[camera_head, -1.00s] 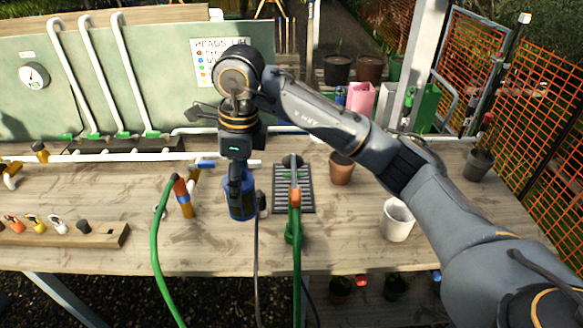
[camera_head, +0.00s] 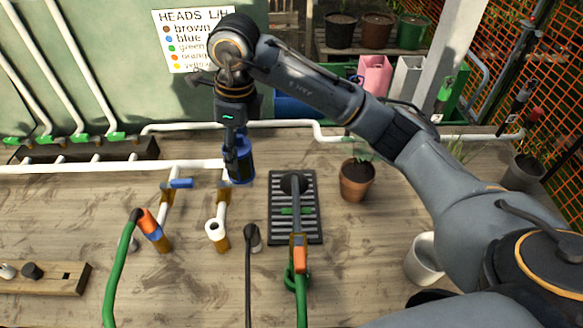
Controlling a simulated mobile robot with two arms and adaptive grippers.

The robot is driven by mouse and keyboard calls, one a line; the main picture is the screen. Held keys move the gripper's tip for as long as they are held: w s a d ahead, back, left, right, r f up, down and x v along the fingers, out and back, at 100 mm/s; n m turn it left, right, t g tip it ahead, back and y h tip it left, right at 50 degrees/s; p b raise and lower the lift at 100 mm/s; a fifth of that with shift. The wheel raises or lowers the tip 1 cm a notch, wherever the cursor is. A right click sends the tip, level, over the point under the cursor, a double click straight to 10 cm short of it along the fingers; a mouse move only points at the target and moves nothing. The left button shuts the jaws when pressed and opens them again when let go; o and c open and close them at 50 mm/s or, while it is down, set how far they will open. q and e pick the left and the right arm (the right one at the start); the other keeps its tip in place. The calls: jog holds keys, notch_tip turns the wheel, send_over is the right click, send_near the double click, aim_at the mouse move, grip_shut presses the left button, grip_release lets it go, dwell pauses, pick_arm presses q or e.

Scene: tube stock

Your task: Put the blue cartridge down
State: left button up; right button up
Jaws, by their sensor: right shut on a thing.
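The blue cartridge (camera_head: 241,174) is a short blue cylinder in the head view, held upright in my right gripper (camera_head: 238,158). The gripper points down and is shut on it. The cartridge appears above the bench, behind a white-topped fitting (camera_head: 217,229) and left of a black slotted grate (camera_head: 312,220). Its exact height over the bench is hard to tell. The fingers hide part of the cartridge. My left gripper is not in view.
Another green hose (camera_head: 118,268) stands at left. White pipes (camera_head: 110,166) run along the back. A terracotta pot (camera_head: 356,182) and white pot (camera_head: 424,260) stand right. Bare wood (camera_head: 180,290) lies in front.

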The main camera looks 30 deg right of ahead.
jog(key=d, duration=0.1)
jog(key=d+f+p, duration=0.1)
jog(key=d, duration=0.1)
jog(key=shift+s, duration=0.15)
jog(key=d+f+p, duration=0.2)
jog(key=d+f, duration=0.1)
jog(key=w+d+f+p, duration=0.1)
jog(key=d+f+p, duration=0.1)
jog(key=d+f, duration=0.2)
jog(key=d+f+p, duration=0.2)
jog(key=d+f, duration=0.1)
jog(key=f, duration=0.1)
jog(key=shift+w+d+f+p, duration=0.1)
jog(key=shift+w+d+p, duration=0.15)
jog(key=shift+w+p, duration=0.1)
jog(key=shift+f, duration=0.25)
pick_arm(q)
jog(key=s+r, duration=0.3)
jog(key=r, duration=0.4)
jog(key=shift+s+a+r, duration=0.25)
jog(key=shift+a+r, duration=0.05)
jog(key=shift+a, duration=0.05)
pick_arm(e)
jog(key=shift+f, duration=0.1)
